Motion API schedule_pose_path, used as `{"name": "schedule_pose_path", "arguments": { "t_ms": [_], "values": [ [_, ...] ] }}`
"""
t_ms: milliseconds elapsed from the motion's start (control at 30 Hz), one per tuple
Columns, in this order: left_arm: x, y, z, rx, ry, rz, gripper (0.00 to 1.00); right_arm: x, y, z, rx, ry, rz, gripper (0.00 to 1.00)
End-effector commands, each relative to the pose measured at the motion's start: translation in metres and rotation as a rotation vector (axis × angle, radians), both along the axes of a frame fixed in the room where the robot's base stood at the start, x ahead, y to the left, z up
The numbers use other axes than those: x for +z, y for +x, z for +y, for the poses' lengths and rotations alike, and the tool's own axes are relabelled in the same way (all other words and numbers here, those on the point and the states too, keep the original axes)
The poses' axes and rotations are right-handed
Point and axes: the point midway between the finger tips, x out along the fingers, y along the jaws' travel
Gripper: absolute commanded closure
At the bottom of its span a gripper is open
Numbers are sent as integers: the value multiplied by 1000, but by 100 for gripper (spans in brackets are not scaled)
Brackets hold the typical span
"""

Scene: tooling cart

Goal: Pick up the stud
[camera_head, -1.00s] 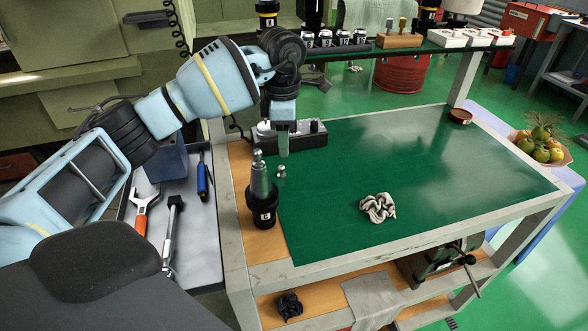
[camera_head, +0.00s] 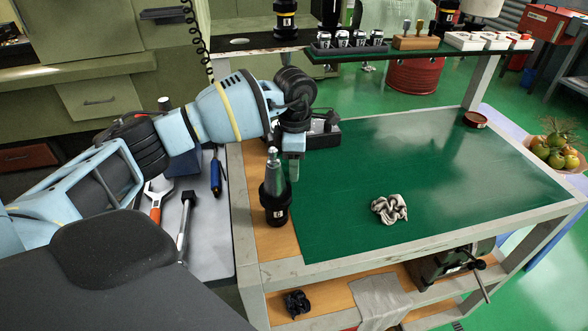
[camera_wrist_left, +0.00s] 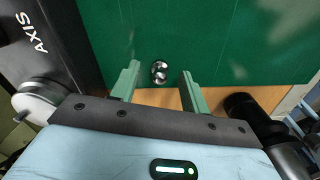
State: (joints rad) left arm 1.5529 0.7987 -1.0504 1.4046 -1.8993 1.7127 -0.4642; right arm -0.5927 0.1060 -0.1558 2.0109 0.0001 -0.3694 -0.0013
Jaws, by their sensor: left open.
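The stud (camera_wrist_left: 159,72) is a small shiny metal piece on the green mat, near the mat's edge. In the left wrist view it shows in the gap between the two pale green fingers, near their tips. My left gripper (camera_head: 293,170) is open and empty, with its fingers pointing down over the mat; both fingers show in the wrist view (camera_wrist_left: 159,79). In the head view the stud is hidden by the gripper. I cannot tell whether the fingertips touch the mat. My right gripper is not in view.
A black tool holder with a metal cone (camera_head: 275,190) stands upright close beside the gripper. A dark box (camera_head: 322,132) sits behind it. A crumpled cloth (camera_head: 389,208) lies on the green mat (camera_head: 420,165), with clear room around it. A raised shelf (camera_head: 440,52) runs along the back.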

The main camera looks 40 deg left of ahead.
Motion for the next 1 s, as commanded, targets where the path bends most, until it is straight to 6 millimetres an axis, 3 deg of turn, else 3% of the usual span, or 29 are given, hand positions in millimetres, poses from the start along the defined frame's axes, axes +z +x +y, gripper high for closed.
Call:
{"name": "schedule_pose_path", "arguments": {
  "t_ms": [267,633,1000],
  "values": [
    [-3,0,0,0,0,-1,54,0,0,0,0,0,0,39],
    [-3,0,0,0,0,-1,100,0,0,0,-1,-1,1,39],
    [1,1,0,0,-1,-3,100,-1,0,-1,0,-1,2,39]
  ]
}}
